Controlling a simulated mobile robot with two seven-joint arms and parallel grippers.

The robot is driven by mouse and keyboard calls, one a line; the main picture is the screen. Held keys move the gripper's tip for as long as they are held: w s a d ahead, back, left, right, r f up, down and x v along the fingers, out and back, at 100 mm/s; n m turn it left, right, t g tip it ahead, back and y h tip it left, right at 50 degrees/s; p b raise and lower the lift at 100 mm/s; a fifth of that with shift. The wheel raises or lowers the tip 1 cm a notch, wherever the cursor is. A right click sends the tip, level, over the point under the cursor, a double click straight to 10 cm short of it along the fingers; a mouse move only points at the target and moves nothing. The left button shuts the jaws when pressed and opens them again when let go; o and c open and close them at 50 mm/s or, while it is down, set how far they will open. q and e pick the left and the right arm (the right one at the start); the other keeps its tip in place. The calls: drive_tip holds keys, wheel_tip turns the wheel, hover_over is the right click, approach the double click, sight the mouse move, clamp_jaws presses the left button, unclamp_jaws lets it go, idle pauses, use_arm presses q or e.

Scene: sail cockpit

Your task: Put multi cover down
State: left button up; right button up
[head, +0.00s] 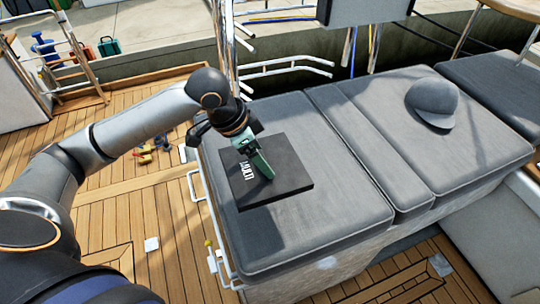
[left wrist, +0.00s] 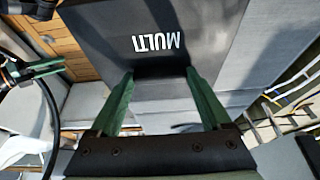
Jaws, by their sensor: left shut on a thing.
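The multi cover (head: 292,178) is a flat, dark square panel with the white word MULTI on its face. My left gripper (head: 262,166) is shut on it from above and holds it over the near left part of the grey cushioned seat (head: 330,225). A shadow lies on the cushion by the cover, which looks raised above it and roughly level. In the left wrist view the cover (left wrist: 205,30) shows between and beyond the green fingers, with its word upside down. A green and black gripper (left wrist: 38,72) at that view's left edge seems to be my right one; its opening is unclear.
A grey cap (head: 434,102) lies on the far right cushion. White rails (head: 205,205) run along the seat's left side. Small yellow and red items (head: 150,152) lie on the wooden deck (head: 130,215). The cushion right of the cover is bare.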

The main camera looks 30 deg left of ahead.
sight(264, 147)
use_arm(q)
drive_tip(key=w+f, duration=0.1)
drive_tip(key=w+a, duration=0.1)
drive_tip(key=w, duration=0.1)
drive_tip(key=w+a+f, duration=0.1)
drive_tip(key=w, duration=0.1)
drive_tip(key=shift+w+a+f+b, duration=0.15)
drive_tip(key=shift+a+f+b, duration=0.05)
drive_tip(key=shift+f+b, duration=0.15)
drive_tip(key=w+f, duration=0.1)
drive_tip(key=w+a+f, duration=0.1)
drive_tip(key=f, duration=0.1)
drive_tip(key=w+a+f+b, duration=0.1)
drive_tip(key=w+f, duration=0.1)
drive_tip(key=shift+w+a+f, duration=0.25)
drive_tip(key=shift+w+f, duration=0.15)
drive_tip(key=shift+f, duration=0.15)
wheel_tip(264, 147, down, 3)
drive_tip(key=shift+f+b, duration=0.1)
drive_tip(key=shift+b, duration=0.3)
drive_tip(key=o, duration=1.2)
drive_tip(key=shift+o, duration=0.2)
drive_tip(key=p+v, duration=0.2)
drive_tip(key=v, duration=1)
drive_tip(key=shift+w, duration=0.1)
